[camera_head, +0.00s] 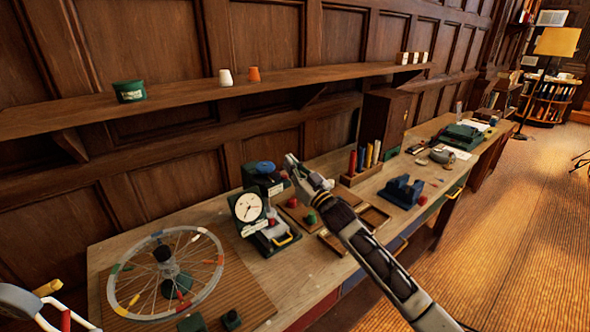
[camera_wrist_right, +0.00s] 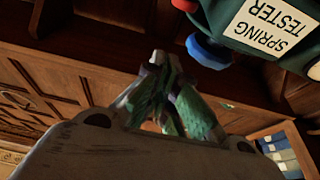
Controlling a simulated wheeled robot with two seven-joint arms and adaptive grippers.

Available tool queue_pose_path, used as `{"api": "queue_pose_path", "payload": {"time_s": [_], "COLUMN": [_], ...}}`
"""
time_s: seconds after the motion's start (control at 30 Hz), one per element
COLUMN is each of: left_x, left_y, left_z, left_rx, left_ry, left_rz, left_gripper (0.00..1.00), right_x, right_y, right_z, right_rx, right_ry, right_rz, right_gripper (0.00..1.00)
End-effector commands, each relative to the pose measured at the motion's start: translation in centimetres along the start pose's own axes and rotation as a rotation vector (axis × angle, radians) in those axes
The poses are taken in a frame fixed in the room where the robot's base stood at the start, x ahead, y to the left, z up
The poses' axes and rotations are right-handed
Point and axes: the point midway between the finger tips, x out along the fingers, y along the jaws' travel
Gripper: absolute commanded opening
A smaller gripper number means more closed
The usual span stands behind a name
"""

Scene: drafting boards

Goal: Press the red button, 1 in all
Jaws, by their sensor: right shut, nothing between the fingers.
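My right gripper (camera_head: 290,158) reaches in over the back of the bench, next to a dark green box with a blue knob (camera_head: 265,167). In the wrist view its fingers (camera_wrist_right: 160,58) are shut and empty, below and left of the blue knob (camera_wrist_right: 208,52). The green body there carries a white "SPRING TESTER" label (camera_wrist_right: 265,25). A small red part (camera_wrist_right: 185,5) is cut by the top edge; I cannot tell whether it is the button. In the head view a small red piece (camera_head: 292,203) shows on the bench near a green one (camera_head: 311,218).
A dial gauge (camera_head: 248,207) stands left of the gripper. A spoked wheel (camera_head: 165,275) lies at the left. A rack of coloured rods (camera_head: 365,160) and a blue block (camera_head: 402,192) stand to the right. A long shelf (camera_head: 190,95) runs above the bench.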

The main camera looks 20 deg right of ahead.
Motion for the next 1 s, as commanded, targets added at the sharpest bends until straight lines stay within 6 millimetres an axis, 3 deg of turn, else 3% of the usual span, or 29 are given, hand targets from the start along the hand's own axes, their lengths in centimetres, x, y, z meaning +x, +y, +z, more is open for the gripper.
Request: {"api": "queue_pose_path", "payload": {"time_s": [0.2, 0.6, 1.0], "left_x": [-0.3, -0.7, -0.8], "left_y": [0.0, 0.0, 0.1], "left_z": [0.1, 0.2, 0.2], "left_rx": [0.0, 0.0, 0.0], "left_ry": [-0.002, -0.003, -0.003], "left_rz": [0.0, 0.0, 0.001], "left_gripper": [0.4, 0.4, 0.4], "right_x": [1.3, 0.0, -0.2], "right_y": [0.0, 0.0, 0.0], "right_z": [-0.1, 3.3, 3.8], "right_rx": [0.0, 0.001, 0.0], "right_ry": [0.0, -0.001, -0.001], "right_rz": [0.0, 0.001, 0.001], "right_gripper": [0.0, 0.0, 0.0]}}
